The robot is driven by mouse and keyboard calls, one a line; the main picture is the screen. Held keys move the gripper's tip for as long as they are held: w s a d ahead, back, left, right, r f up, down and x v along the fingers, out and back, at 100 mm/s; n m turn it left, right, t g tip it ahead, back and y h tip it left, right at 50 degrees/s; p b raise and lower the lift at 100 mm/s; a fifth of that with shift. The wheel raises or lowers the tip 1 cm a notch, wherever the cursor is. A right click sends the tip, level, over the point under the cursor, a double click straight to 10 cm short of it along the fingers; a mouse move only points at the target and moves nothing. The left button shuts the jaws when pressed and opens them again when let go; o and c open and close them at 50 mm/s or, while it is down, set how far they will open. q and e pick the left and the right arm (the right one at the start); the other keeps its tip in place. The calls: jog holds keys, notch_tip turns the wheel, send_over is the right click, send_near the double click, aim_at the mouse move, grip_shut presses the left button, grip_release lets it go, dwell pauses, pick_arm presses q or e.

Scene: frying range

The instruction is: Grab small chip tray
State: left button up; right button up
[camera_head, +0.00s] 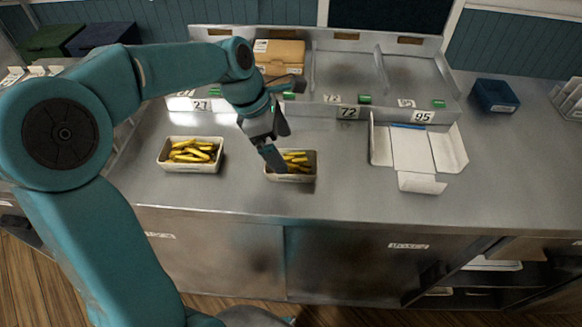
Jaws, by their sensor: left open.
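Two small white trays of yellow chips stand on the steel counter. One chip tray (163,165) is at the left, apart from my gripper. The other chip tray (291,179) is near the counter's middle, close to its front edge. My left gripper (272,154) points down at the left end of this middle tray, with a dark finger at or over its rim. I cannot tell whether it touches the tray. The gripper is open, and its arm hides part of the counter behind. My right gripper is not in view.
An unfolded white box (412,150) lies on the counter at the right. A dark blue box (495,96) stands farther right. Behind is a raised steel holder with number labels and a tan carton (280,55). Counter between the middle tray and white box is clear.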

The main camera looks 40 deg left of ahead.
aim_at(297, 170)
pick_arm(q)
jog(key=x, duration=0.5)
jog(key=shift+w+d+f, duration=0.1)
jog(key=shift+d+f, duration=0.25)
jog(key=shift+r, duration=0.1)
jog(key=shift+c, duration=0.9)
jog(key=c, duration=0.8)
